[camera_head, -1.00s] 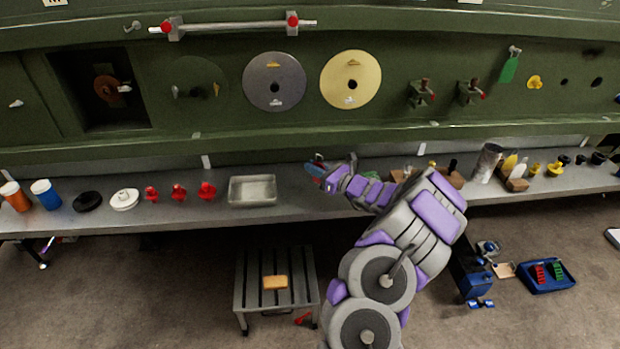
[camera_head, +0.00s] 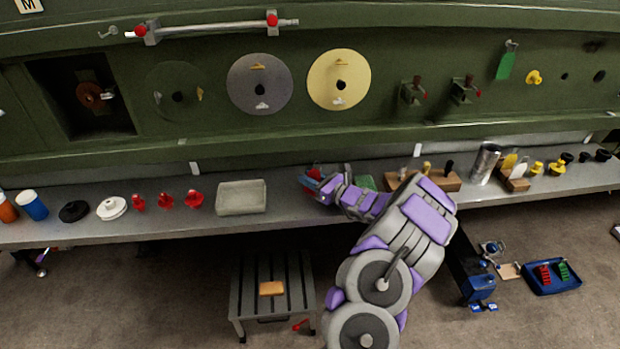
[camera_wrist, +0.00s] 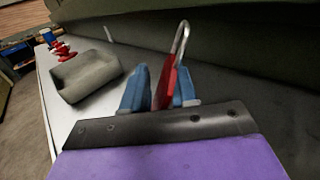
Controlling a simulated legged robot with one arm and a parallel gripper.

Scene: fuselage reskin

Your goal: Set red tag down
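My gripper (camera_head: 308,183) is low over the grey bench shelf, just right of the pale tray. In the wrist view, the blue fingers of my gripper (camera_wrist: 160,90) are closed around a red tag (camera_wrist: 168,86). A metal loop rises from the tag's top. The tag also shows as a small red patch in the head view (camera_head: 314,173). I cannot tell whether the tag's lower edge touches the shelf, as the gripper hides it.
The grey shelf (camera_head: 285,207) carries the pale tray (camera_head: 241,197), which is also in the wrist view (camera_wrist: 86,76). Several red fittings (camera_head: 166,200) stand left of it. A green item (camera_head: 365,182) and wooden blocks (camera_head: 447,181) lie to the right. The green panel (camera_head: 210,135) rises behind.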

